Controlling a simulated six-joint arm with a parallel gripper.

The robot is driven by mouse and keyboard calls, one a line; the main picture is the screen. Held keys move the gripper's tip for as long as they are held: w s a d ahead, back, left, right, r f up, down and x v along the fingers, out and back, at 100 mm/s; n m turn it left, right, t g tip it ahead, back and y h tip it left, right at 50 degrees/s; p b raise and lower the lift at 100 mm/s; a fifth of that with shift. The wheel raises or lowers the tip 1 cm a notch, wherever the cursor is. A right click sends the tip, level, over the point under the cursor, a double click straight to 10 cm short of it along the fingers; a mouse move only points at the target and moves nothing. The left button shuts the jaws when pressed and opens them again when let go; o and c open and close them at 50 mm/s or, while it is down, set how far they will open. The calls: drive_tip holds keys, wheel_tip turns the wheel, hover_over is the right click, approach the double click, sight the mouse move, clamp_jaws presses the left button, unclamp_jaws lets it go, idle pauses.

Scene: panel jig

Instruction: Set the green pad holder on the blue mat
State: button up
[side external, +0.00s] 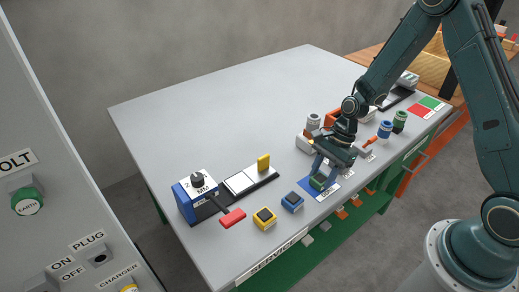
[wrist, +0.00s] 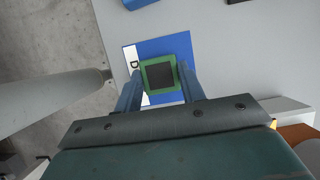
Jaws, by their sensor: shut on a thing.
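The green pad holder (side external: 317,182) is a small square block with a dark pad in its top. My gripper (side external: 320,174) is shut on it, with one finger on each side. In the wrist view the green pad holder (wrist: 160,74) sits between the fingertips of my gripper (wrist: 160,82), over the blue mat (wrist: 178,44). The blue mat (side external: 306,186) lies flat near the table's front edge and has a white label strip along one side. I cannot tell whether the holder touches the mat or is just above it.
A blue holder (side external: 292,202) and a yellow holder (side external: 264,218) stand left of the mat. A red handle (side external: 232,218) lies farther left by a blue meter box (side external: 196,196). Blue and green cylinders (side external: 385,129) stand to the right. The table's back is clear.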

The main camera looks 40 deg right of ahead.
drive_tip(key=shift+f, duration=0.15)
drive_tip(key=o, duration=1.1)
drive_tip(key=v, duration=1.2)
drive_tip(key=shift+d, duration=0.1)
drive_tip(key=s+a+r+n+t+h, duration=0.1)
drive_tip(key=s+a+r+n, duration=0.1)
drive_tip(key=s+r+n, duration=0.4)
drive_tip(key=s+a+r+n+t+h, duration=0.1)
drive_tip(key=r+n+h, duration=0.15)
drive_tip(key=r, duration=0.55)
drive_tip(key=s+r+n+t, duration=0.1)
drive_tip(key=s+n, duration=0.2)
drive_tip(key=s, duration=0.1)
drive_tip(key=s+a+r+n+t, duration=0.1)
drive_tip(key=s+r+n, duration=0.1)
drive_tip(key=s+n, duration=0.1)
drive_tip(key=s+r+n+t+h, duration=0.1)
drive_tip(key=s+r+n, duration=0.1)
drive_tip(key=s, duration=0.3)
drive_tip(key=shift+s+a+r+n+t, duration=0.2)
drive_tip(key=shift+s+n+t, duration=0.15)
drive_tip(key=shift+n, duration=0.4)
